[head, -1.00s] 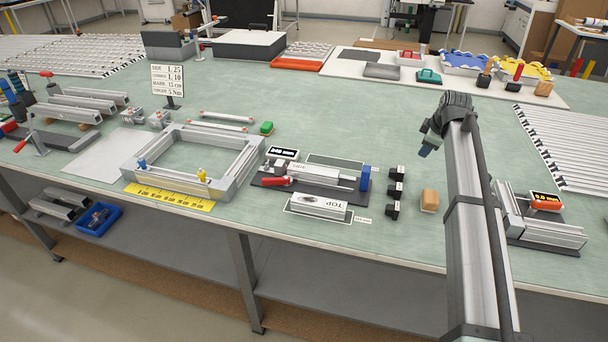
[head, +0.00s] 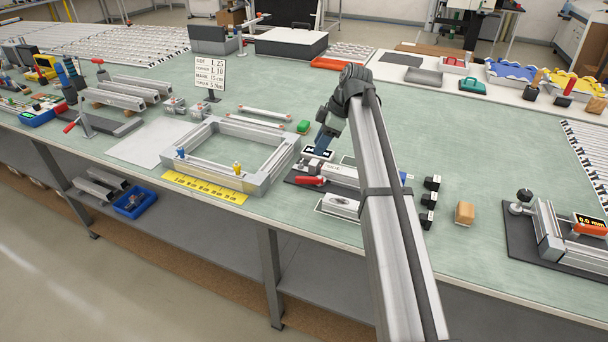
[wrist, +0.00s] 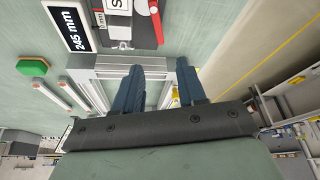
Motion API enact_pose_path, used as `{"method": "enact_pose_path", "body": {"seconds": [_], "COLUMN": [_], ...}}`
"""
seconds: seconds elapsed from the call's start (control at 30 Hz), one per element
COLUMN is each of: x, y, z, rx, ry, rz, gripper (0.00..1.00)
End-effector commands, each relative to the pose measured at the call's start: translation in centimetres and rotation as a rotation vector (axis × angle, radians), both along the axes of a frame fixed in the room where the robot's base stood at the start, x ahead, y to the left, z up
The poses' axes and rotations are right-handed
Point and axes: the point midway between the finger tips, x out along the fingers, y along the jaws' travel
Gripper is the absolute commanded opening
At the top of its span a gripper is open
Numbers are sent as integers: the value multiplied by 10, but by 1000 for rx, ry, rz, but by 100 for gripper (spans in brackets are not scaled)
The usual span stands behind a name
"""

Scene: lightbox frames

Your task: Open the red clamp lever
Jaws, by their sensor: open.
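A red lever (head: 310,181) lies low at the left end of a dark clamp fixture that holds an aluminium profile, in the middle of the bench. The red part also shows at the top of the wrist view (wrist: 155,20), beside the dark base and a white label. My gripper (head: 322,141) is just behind and above the fixture in the head view. In the wrist view my gripper (wrist: 159,65) shows two blue fingers apart with nothing held, clear of the lever. The right part of the fixture is hidden behind my arm.
A square aluminium frame (head: 205,128) lies left of the fixture. A 245 mm display (wrist: 68,24) sits beside the fixture. A green block (head: 304,127) and a tan block (head: 465,212) are nearby. Another red handle (head: 70,127) is on a stand at far left.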

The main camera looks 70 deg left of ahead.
Motion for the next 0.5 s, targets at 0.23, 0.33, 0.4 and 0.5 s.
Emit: {"method": "enact_pose_path", "body": {"seconds": [0.23,0.33,0.4,0.5], "x": [-13,-19,-23,-29], "y": [6,9,11,14], "z": [-36,-52,-64,-79], "rx": [-2,-1,-1,0], "ry": [0,-1,-1,-1], "rz": [-1,-1,-2,-2], "gripper": [40,40,40,40]}}
